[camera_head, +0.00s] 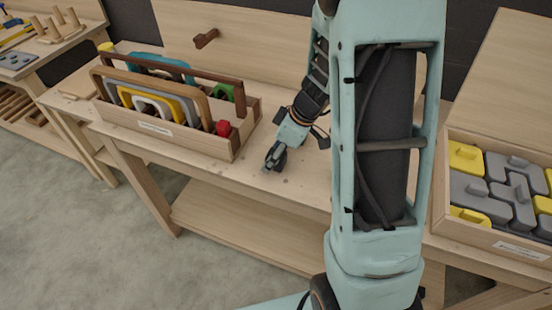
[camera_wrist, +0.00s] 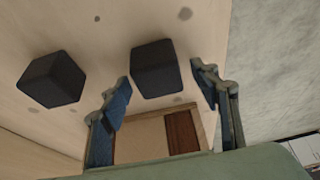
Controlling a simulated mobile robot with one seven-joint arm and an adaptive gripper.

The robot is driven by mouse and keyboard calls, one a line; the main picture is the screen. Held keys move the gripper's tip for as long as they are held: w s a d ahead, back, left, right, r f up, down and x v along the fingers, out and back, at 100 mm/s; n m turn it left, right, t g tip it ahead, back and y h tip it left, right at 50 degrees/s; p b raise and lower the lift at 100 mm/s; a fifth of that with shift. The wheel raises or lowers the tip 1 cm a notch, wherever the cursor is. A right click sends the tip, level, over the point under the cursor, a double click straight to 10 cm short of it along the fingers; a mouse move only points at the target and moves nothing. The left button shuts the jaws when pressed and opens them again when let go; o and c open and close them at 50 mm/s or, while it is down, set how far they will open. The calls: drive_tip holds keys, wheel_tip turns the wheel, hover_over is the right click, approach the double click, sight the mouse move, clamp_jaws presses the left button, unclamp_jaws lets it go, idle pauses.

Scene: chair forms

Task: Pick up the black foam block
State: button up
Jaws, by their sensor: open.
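Two dark, block-shaped pieces lie on the pale wooden tabletop in the wrist view. One black block (camera_wrist: 155,68) is ahead of my gripper (camera_wrist: 160,76), in line with the gap between the fingers. The other black block (camera_wrist: 52,80) is to its left, outside the fingers. I cannot tell by look which is foam. My gripper is open, with nothing held. In the head view my gripper (camera_head: 276,156) is low over the table, right of the wooden crate. My arm hides part of the table there, and I cannot make out the blocks clearly.
A wooden crate (camera_head: 220,147) with handled, coloured forms stands left of my gripper. A second crate (camera_head: 447,222) of yellow and grey pieces is at right. The table's front edge (camera_head: 207,167) is close to my gripper. A brown peg (camera_head: 206,38) sits on the back panel.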

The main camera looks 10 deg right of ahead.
drive_tip(key=c, duration=0.9)
drive_tip(key=shift+o, duration=0.2)
drive_tip(key=shift+r, duration=0.2)
